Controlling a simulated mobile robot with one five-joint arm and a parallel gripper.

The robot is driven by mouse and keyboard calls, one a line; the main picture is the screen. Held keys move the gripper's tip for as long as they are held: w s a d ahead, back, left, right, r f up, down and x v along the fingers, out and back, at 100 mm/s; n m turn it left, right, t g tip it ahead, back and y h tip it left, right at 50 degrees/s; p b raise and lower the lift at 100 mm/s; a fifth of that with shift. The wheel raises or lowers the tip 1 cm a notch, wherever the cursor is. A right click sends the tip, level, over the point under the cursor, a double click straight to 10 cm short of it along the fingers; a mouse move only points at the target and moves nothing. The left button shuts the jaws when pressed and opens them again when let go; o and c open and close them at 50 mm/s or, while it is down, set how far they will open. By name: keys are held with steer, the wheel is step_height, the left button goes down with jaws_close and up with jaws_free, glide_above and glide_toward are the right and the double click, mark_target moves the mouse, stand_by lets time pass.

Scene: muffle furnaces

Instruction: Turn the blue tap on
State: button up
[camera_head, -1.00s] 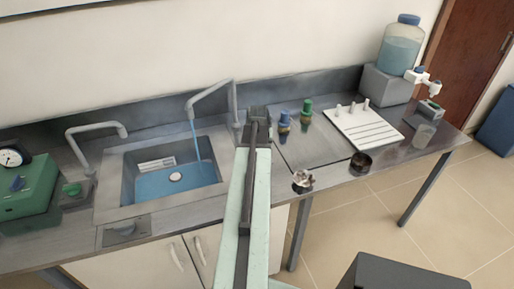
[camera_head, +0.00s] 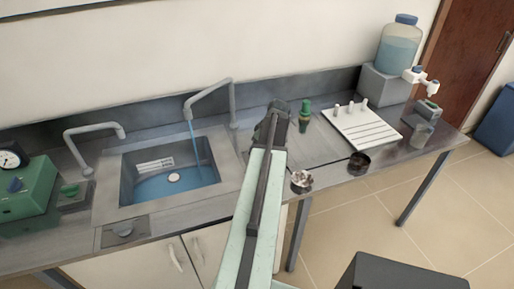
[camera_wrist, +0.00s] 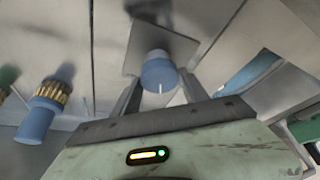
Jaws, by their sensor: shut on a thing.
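The blue tap (camera_wrist: 158,72) is a round blue knob with a white mark, on a square grey plate, in the wrist view. My gripper's two fingers stand on either side of the knob, shut on it. In the head view my gripper (camera_head: 277,112) is right of the sink, and it and my arm hide the knob. A tall grey spout (camera_head: 212,92) pours a blue stream of water (camera_head: 194,142) into the sink (camera_head: 128,190), which holds blue water.
A brass fitting with a blue cap (camera_wrist: 42,112) stands left in the wrist view; a green-topped one (camera_head: 305,112) shows in the head view. A green device (camera_head: 28,190) stands left.

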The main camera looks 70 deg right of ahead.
steer(key=shift+d+n+y, duration=0.1)
steer(key=shift+n+y, duration=0.4)
steer(key=shift+n, duration=0.7)
steer(key=o, duration=1.4)
steer(key=shift+c, duration=0.2)
steer(key=p+v, duration=0.7)
steer(key=shift+s+r, duration=0.25)
steer(key=shift+r, duration=0.05)
